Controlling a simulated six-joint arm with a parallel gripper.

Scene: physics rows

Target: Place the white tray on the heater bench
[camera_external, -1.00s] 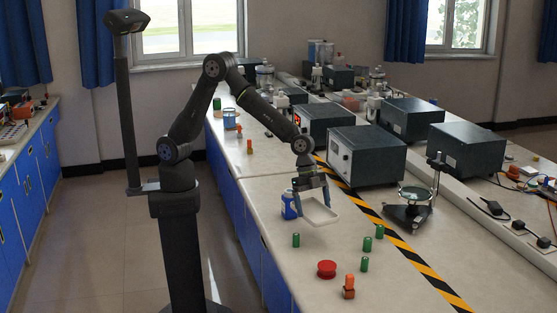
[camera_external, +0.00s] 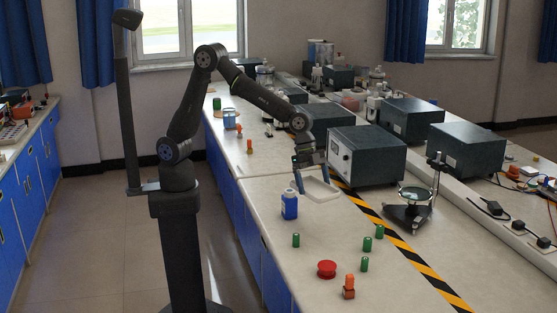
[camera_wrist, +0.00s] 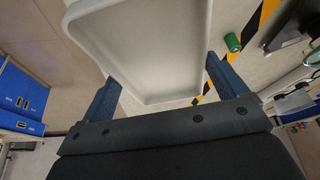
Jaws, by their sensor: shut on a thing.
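The white tray (camera_external: 322,194) is a shallow, rounded rectangle and hangs from my gripper (camera_external: 312,172) over the light bench top. Its height above the bench is hard to judge. In the wrist view the tray (camera_wrist: 150,45) fills the upper middle, and the blue fingers of my gripper (camera_wrist: 163,70) reach to its near end from both sides. My gripper is shut on the tray; the exact contact is partly hidden. I cannot tell for sure which thing is the heater bench; a dark box with a pale front panel (camera_external: 341,157) stands right of the tray.
A blue bottle (camera_external: 290,206) stands just left of the tray. Green cylinders (camera_external: 296,240), a red button (camera_external: 327,269) and an orange-topped piece (camera_external: 349,285) lie nearer. A ring stand (camera_external: 408,214) stands right beyond the striped tape (camera_external: 400,243).

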